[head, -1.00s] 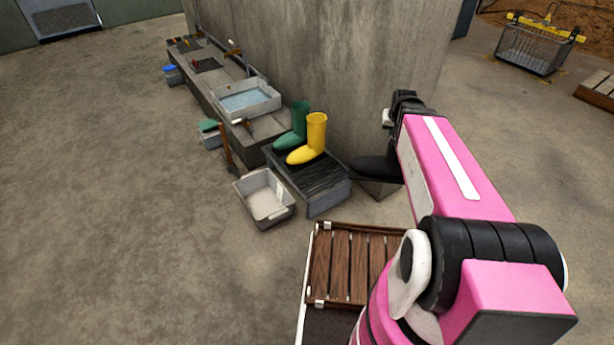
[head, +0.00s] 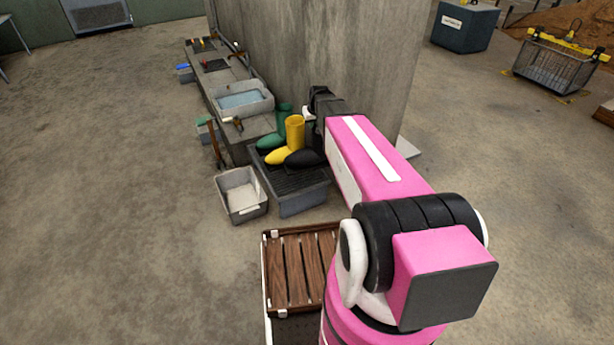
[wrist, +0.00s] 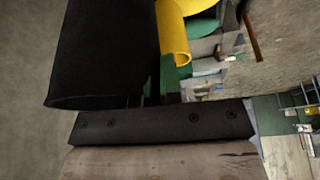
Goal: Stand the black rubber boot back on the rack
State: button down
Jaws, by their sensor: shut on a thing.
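The black rubber boot (head: 304,158) is at the right side of the rack (head: 308,199), to the right of the yellow boot (head: 290,141). Its toe points left and its shaft is mostly hidden behind my arm. My gripper (head: 320,106) is above it, shut on the boot. In the wrist view the black boot shaft (wrist: 105,50) fills the upper left, close to a dark gripper part. I cannot tell whether the sole touches the rack. The rack is a low grey stand with a dark ridged top.
A green boot (head: 275,130) stands behind the yellow one. A grey tub (head: 241,194) is on the floor left of the rack, and a slatted wooden top (head: 297,270) is nearer me. A concrete wall (head: 310,50) rises close behind. The left floor is open.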

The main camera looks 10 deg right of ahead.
jog(key=w+d+f+n, duration=0.15)
jog(key=w+f, duration=0.35)
jog(key=w, duration=0.5)
notch_tip(320, 180, down, 10)
jog(key=shift+a+f+y, duration=0.15)
jog(key=shift+a+y, duration=0.1)
jog(key=shift+y, duration=0.05)
jog(key=shift+f, duration=0.1)
jog(key=c, duration=1.3)
grip_release()
jog(key=v, duration=1.2)
jog(key=s+a+r+m+g, duration=0.1)
jog(key=s, duration=1)
jog(key=s+a+r+m+g+h, duration=0.1)
jog(key=s+g, duration=0.1)
jog(key=s, duration=0.9)
jog(key=s+a+r+m+g, duration=0.1)
jog(key=s, duration=1)
jog(key=shift+s+r+m, duration=0.2)
jog(key=shift+r+m, duration=0.05)
jog(key=shift+r, duration=0.15)
